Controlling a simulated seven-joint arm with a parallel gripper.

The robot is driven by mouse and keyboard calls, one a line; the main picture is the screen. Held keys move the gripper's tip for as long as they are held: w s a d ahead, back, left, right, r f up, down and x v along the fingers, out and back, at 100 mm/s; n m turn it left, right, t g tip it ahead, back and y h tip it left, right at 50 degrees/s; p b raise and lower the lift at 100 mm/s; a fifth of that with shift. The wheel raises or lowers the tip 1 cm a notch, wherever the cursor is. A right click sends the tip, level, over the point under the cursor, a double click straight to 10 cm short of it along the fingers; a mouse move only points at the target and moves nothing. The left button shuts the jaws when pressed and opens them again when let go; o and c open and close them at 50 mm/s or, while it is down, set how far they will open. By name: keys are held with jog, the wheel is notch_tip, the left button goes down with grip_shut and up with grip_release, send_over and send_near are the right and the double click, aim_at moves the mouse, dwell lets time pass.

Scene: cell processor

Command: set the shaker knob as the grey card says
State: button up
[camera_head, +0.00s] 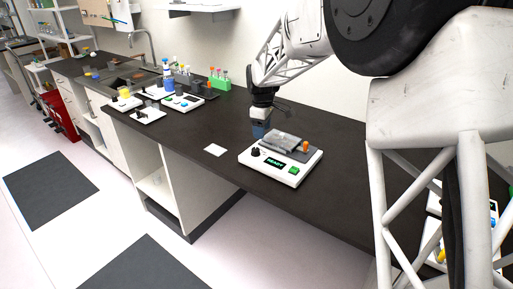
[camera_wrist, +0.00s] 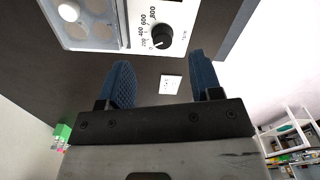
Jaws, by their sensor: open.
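The shaker (camera_head: 246,162) is a white box with a grey top plate, a green-lit display and a green button. Its black knob (camera_head: 255,152) is at the front left corner. In the wrist view the knob (camera_wrist: 162,37) has a printed scale with 200, 400, 600 and 800 around it; its white mark seems to sit near the low end. A small pale card (camera_head: 215,150) lies flat left of the shaker; it also shows in the wrist view (camera_wrist: 170,84), its writing too small to read. My gripper (camera_head: 262,133) is open and empty, above and beside the knob, not touching it.
An orange-capped item (camera_head: 305,146) stands at the shaker's back right. Other devices (camera_head: 183,103) and a green tube rack (camera_head: 219,82) stand farther left on the dark bench (camera_head: 190,135). The bench around the card is clear.

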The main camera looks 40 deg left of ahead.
aim_at(255, 148)
jog(key=shift+s+a+f+n, duration=0.15)
jog(key=shift+a+f, duration=0.2)
jog(key=shift+a, duration=0.35)
jog(key=shift+s+a+f+n, duration=0.15)
jog(key=shift+a+f, duration=0.15)
jog(key=shift+a, duration=0.35)
jog(key=shift+f, duration=3.85)
jog(key=c, duration=0.9)
